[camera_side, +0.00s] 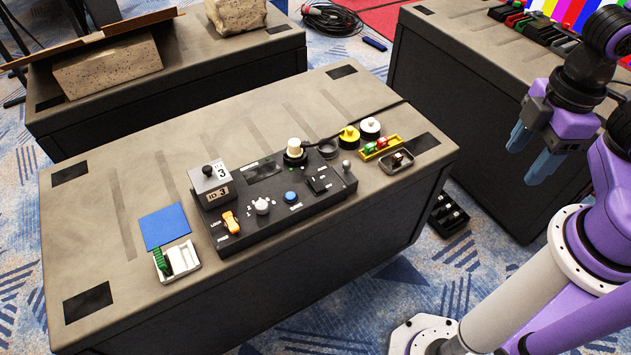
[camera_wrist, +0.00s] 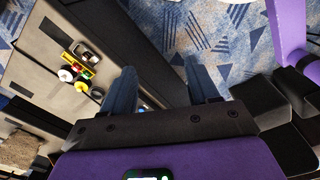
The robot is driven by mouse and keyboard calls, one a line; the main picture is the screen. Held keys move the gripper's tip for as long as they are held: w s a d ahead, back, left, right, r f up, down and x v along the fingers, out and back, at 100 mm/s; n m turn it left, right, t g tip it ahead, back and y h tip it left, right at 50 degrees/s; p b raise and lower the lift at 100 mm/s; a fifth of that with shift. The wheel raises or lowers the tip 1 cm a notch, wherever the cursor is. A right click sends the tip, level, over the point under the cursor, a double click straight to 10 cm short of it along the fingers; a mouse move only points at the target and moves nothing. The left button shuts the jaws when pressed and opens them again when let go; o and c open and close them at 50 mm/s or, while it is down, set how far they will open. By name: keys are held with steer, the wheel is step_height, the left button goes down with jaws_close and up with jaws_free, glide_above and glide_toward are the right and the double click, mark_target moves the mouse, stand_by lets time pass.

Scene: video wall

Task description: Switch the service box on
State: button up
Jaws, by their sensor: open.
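A long black control box (camera_side: 275,228) lies on the grey case in the side view. From left to right it bears a grey block (camera_side: 210,183) with a black-knobbed stick and a "3" label, an orange lever (camera_side: 231,222), a pale rotary knob (camera_side: 261,206), a blue button (camera_side: 291,197), a cream round knob (camera_side: 294,148) and a black rocker switch (camera_side: 318,184). The switch positions are too small to tell. My gripper (camera_side: 524,160) is open and empty, right of the case and well apart from the box. Its spread fingers (camera_wrist: 160,68) show in the wrist view.
On the case, a blue pad (camera_side: 165,226) and white tray (camera_side: 190,262) lie left of the box. A yellow tray (camera_side: 381,147), grey tray (camera_side: 396,162) and yellow and white round knobs (camera_side: 370,127) lie right. A cable runs behind the box. Other cases stand behind.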

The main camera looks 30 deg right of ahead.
jaws_close()
stand_by(1.8)
